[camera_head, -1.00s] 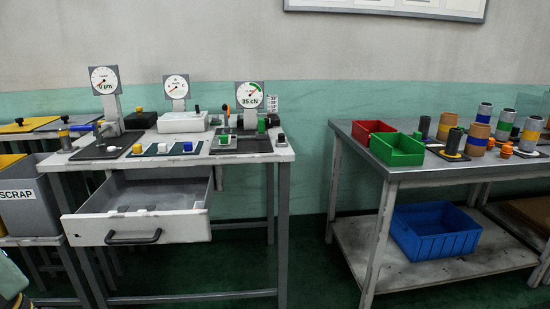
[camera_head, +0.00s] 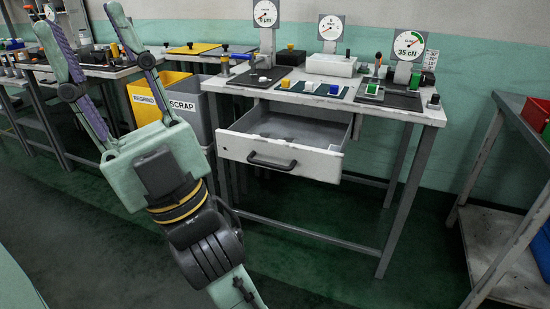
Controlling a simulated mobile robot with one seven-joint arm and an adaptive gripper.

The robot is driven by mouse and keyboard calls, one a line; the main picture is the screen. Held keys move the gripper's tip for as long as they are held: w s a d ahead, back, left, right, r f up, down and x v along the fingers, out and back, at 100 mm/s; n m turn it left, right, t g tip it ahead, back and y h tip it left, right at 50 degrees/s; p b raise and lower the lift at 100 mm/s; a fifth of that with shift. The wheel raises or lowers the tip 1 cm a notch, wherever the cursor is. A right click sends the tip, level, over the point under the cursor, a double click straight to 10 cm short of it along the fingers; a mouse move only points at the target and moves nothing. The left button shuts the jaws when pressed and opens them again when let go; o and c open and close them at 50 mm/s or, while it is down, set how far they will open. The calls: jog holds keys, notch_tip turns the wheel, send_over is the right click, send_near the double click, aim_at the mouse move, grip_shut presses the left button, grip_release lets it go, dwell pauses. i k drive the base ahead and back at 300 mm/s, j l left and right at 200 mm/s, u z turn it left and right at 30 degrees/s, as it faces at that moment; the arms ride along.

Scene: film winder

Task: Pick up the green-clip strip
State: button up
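My gripper (camera_head: 80,22) is raised at the left of the head view, fingers pointing up and spread wide, with nothing between them. It is apart from the workbench (camera_head: 425,112) and nearer to the camera. I cannot make out a green-clip strip for certain. A small green-and-white piece (camera_head: 371,90) sits on the dark fixture at the bench's right, below the 35 cN dial; it is too small to tell what it is. The drawer (camera_head: 283,158) under the bench is pulled open, and its contents are not clear.
A grey SCRAP bin (camera_head: 187,107) and a yellow REGRIND bin (camera_head: 145,102) stand left of the bench. Another bench with small parts is at far left. A shelved table (camera_head: 500,150) with a red bin (camera_head: 537,112) is at right. Green floor is open in front.

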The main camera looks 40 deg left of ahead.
aim_at(372, 88)
jog(key=i+l+u, duration=0.1)
jog(key=u, duration=0.25)
jog(key=i+l+u, duration=0.1)
jog(key=u, duration=0.3)
jog(key=l+u, duration=0.35)
jog(key=i+l+u, duration=0.25)
jog(key=l, duration=0.25)
jog(key=l+u, duration=0.2)
jog(key=l, duration=0.35)
jog(key=l+u, duration=0.1)
jog(key=l, duration=1.5)
jog(key=i, duration=0.05)
